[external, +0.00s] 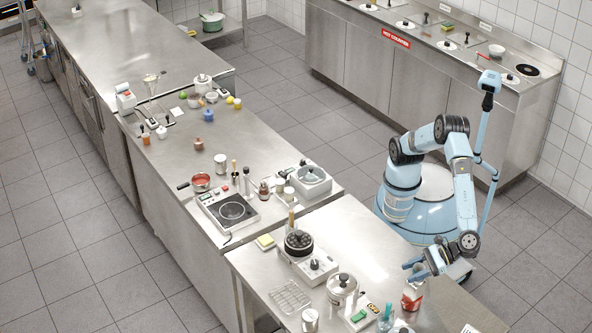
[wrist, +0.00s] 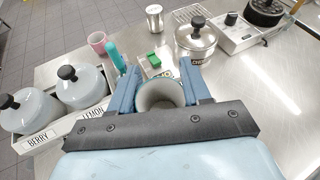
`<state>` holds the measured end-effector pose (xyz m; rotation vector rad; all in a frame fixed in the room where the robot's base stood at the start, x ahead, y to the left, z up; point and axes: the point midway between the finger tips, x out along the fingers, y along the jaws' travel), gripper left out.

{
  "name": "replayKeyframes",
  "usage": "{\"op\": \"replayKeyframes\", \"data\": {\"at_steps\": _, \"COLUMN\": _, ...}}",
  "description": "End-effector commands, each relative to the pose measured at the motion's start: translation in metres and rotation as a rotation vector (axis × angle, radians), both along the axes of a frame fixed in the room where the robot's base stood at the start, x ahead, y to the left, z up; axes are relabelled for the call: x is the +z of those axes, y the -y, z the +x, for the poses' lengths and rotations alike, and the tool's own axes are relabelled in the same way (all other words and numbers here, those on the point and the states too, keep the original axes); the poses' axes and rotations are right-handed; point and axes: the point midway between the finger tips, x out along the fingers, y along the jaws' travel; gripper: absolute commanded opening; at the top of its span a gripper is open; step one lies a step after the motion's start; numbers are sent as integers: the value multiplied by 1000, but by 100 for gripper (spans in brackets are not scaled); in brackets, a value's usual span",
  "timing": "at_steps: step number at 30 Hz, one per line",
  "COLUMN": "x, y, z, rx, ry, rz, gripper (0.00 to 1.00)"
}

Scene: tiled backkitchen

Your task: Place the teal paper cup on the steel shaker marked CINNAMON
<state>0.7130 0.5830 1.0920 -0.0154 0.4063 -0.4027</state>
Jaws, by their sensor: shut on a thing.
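My gripper (wrist: 160,92) is shut on a pale-lined, open-topped cup, taken to be the teal paper cup (wrist: 158,96). The cup's mouth faces the wrist camera, and its outer wall is mostly hidden. In the external view my gripper (external: 414,271) is above the near counter, with a red and white thing (external: 412,297) right below it; I cannot tell whether they touch. A steel shaker (wrist: 154,17) stands apart beyond the cup; it also shows at the counter's front edge (external: 310,321). Its marking is not readable.
A lidded steel pot (wrist: 194,42), a green block (wrist: 154,58), a teal-handled thing (wrist: 115,58) and a pink cup (wrist: 98,42) stand around the gripper. Pale lidded jars (wrist: 80,88) are at left. A wire rack (external: 290,297) lies near the shaker. Counter at right is bare.

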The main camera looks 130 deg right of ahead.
Motion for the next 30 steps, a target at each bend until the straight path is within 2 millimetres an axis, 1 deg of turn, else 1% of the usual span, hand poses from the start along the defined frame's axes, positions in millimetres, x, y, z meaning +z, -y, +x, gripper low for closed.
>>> {"op": "replayKeyframes", "data": {"at_steps": 5, "x": -2, "y": 0, "z": 0, "rx": 0, "ry": 0, "rz": 0, "gripper": 17}}
{"op": "replayKeyframes", "data": {"at_steps": 6, "x": -2, "y": 0, "z": 0, "rx": 0, "ry": 0, "rz": 0, "gripper": 49}}
{"op": "replayKeyframes", "data": {"at_steps": 13, "x": -1, "y": 0, "z": 0, "rx": 0, "ry": 0, "rz": 0, "gripper": 71}}
{"op": "replayKeyframes", "data": {"at_steps": 14, "x": -1, "y": 0, "z": 0, "rx": 0, "ry": 0, "rz": 0, "gripper": 73}}
{"op": "replayKeyframes", "data": {"at_steps": 23, "x": 1, "y": -1, "z": -1, "rx": 1, "ry": 0, "rz": 0, "gripper": 73}}
{"op": "replayKeyframes", "data": {"at_steps": 26, "x": 5, "y": -4, "z": -9, "rx": 1, "ry": 0, "rz": 0, "gripper": 73}}
{"op": "replayKeyframes", "data": {"at_steps": 30, "x": 14, "y": -14, "z": -29, "rx": 4, "ry": 0, "rz": 2, "gripper": 73}}
